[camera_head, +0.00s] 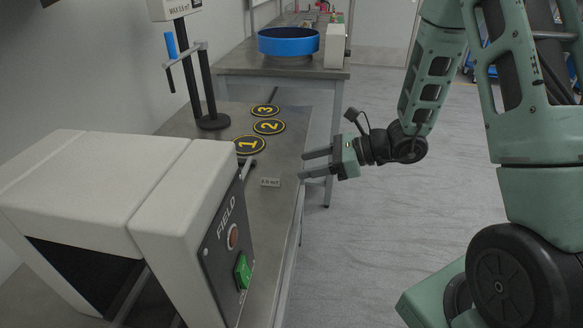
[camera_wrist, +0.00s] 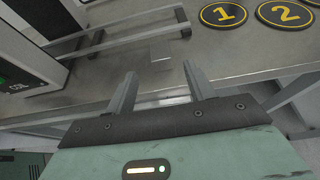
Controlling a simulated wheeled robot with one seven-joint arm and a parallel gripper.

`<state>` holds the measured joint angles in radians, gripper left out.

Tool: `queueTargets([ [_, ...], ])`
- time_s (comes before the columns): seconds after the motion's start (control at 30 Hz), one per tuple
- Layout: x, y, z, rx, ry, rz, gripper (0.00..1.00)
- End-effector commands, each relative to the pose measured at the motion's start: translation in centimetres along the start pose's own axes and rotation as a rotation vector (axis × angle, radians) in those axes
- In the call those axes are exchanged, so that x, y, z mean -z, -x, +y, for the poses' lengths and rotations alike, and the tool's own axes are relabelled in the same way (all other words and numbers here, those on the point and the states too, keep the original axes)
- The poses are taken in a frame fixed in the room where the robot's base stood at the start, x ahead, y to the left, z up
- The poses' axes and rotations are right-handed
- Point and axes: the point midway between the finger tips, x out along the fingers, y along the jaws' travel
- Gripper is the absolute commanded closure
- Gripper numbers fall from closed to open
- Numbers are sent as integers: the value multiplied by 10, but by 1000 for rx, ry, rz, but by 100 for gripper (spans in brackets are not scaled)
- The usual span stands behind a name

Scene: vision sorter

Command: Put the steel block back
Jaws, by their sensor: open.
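Three black discs with yellow rims and numbers lie in a row on the metal bench: disc 1 (camera_head: 250,145), disc 2 (camera_head: 269,126) and disc 3 (camera_head: 265,110). Each looks bare. Discs 1 (camera_wrist: 223,14) and 2 (camera_wrist: 284,13) also show at the upper right of the wrist view.
A large white machine marked FIELD, with a green switch (camera_head: 242,271), stands at the near left of the bench (camera_head: 272,222). A black stand (camera_head: 212,121) with a blue-handled part is behind it. A blue round tray (camera_head: 288,46) sits on the farther bench.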

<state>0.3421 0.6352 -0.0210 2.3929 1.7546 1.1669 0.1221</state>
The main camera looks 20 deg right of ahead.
Motion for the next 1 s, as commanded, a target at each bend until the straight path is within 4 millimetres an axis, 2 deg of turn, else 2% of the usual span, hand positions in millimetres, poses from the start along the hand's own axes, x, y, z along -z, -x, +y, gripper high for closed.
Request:
queueTargets([
  [0.17, -2, 13, 4, -13, 9, 1, 46],
  [0.23, -9, 8, 17, -66, 49, 9, 46],
  [0.27, -14, 5, 27, -103, 79, 15, 46],
  [0.37, -34, -9, 80, -307, 256, 48, 46],
  [0.5, -51, -11, 175, -683, 646, 117, 46],
  [0.6, -49, 2, 224, -923, 958, 162, 46],
  [0.63, -47, 7, 236, -989, 1056, 173, 46],
  [0.7, -44, 19, 257, -1134, 1298, 195, 46],
  [0.8, -41, 33, 274, -1309, 1654, 215, 46],
  [0.9, -44, 40, 281, -1429, 1974, 218, 46],
  [1.0, -49, 43, 284, -1496, 2213, 214, 46],
])
